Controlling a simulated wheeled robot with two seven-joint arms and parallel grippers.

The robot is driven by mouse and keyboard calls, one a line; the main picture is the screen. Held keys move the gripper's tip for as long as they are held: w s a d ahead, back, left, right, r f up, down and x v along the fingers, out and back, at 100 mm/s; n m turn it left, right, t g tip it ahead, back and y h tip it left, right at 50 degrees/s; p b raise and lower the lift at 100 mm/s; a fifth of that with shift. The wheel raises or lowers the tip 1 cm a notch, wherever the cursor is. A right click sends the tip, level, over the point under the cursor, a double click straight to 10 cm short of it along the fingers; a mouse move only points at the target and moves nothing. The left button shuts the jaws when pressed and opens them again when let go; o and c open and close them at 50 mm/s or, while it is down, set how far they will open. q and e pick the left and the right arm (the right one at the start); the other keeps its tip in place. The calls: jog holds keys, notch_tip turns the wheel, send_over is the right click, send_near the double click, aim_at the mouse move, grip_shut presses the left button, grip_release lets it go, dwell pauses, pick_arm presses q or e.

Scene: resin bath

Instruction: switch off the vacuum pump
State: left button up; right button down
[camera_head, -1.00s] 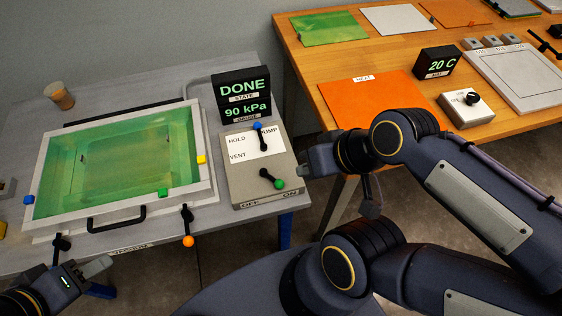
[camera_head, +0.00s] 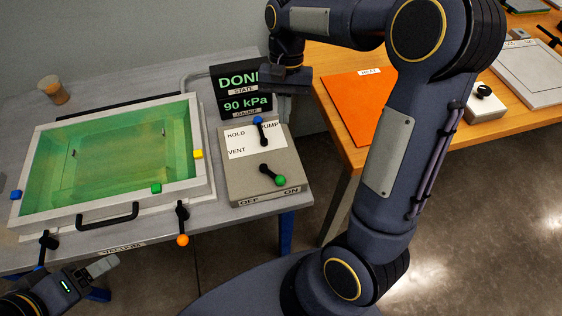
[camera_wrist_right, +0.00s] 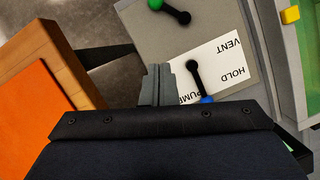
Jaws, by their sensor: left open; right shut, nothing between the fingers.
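The grey control box (camera_head: 240,187) sits on the right end of the grey bench. Its front lever has a green knob (camera_head: 281,181), tilted toward the right, above the ON label (camera_head: 291,190); OFF is at left. A second lever with a blue knob (camera_head: 258,120) points to the back, between HOLD and PUMP. My right gripper (camera_head: 290,90) is shut and empty, raised behind the box and partly covering the display. In the right wrist view its fingers (camera_wrist_right: 158,85) are together, beside the white label plate (camera_wrist_right: 215,70). My left gripper (camera_head: 105,266) is open at the lower left.
The display (camera_head: 240,92) reads 90 kPa, with DONE partly covered. The green bath (camera_head: 210,190) with its handle and an orange-knobbed lever (camera_head: 183,240) stands left of the box. A wooden table (camera_head: 350,150) with an orange mat (camera_head: 345,105) is at right, across a gap.

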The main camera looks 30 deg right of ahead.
aim_at(274, 176)
jog(key=b+x, duration=0.1)
jog(key=x, duration=0.9)
jog(key=shift+s, duration=0.1)
jog(key=s+a, duration=0.1)
jog(key=s, duration=0.1)
jog(key=shift+s+a+f, duration=0.2)
jog(key=shift+s+a, duration=0.1)
jog(key=shift+a, duration=0.1)
jog(key=shift+s+a+f, duration=0.15)
jog(key=shift+s+a, duration=0.05)
jog(key=shift+s, duration=0.1)
jog(key=shift+a+p, duration=0.1)
jog(key=shift+p, duration=0.2)
